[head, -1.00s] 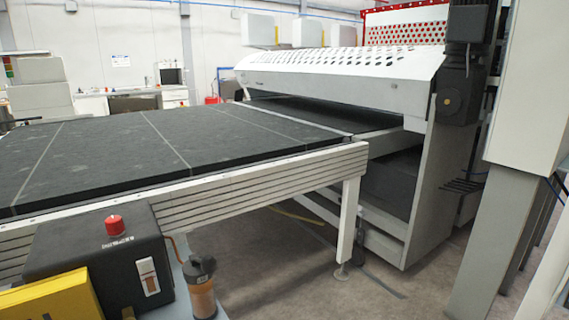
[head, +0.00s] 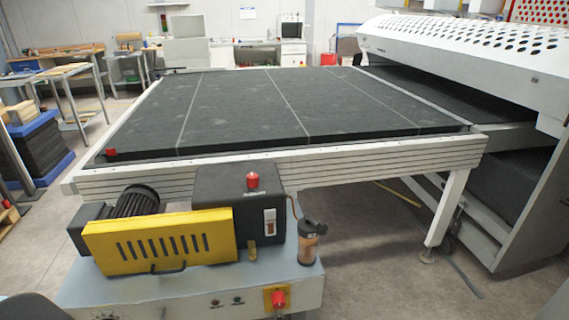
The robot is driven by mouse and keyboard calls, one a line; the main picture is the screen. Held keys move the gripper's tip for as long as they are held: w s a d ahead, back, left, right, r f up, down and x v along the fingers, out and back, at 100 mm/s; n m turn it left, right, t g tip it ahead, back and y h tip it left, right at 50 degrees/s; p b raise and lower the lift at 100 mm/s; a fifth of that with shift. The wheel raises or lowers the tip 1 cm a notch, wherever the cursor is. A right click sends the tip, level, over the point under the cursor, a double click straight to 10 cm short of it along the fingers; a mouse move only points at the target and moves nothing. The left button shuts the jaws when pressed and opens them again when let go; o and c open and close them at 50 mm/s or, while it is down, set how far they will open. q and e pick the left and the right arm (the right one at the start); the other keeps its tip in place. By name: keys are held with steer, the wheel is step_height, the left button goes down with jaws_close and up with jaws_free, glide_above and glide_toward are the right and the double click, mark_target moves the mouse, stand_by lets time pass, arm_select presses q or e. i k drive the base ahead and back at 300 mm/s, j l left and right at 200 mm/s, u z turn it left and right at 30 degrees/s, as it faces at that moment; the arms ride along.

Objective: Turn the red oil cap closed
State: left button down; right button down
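A red cap (head: 252,181) stands on top of a black box-shaped tank (head: 228,194) in the middle of the head view, and I take it for the oil cap. Whether it is open or closed cannot be told from here. Neither of my grippers is in view, and nothing touches the cap.
A red knob (head: 278,299) is on the cabinet front. The conveyor table (head: 250,105) lies behind.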

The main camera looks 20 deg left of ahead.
mark_target(252, 180)
steer(key=i+u, duration=0.1)
steer(key=u, duration=0.3)
steer(key=i+u, duration=0.1)
steer(key=u, duration=0.3)
steer(key=l+u, duration=0.15)
steer(key=u, duration=0.25)
steer(key=i+l+u, duration=0.1)
steer(key=u, duration=0.25)
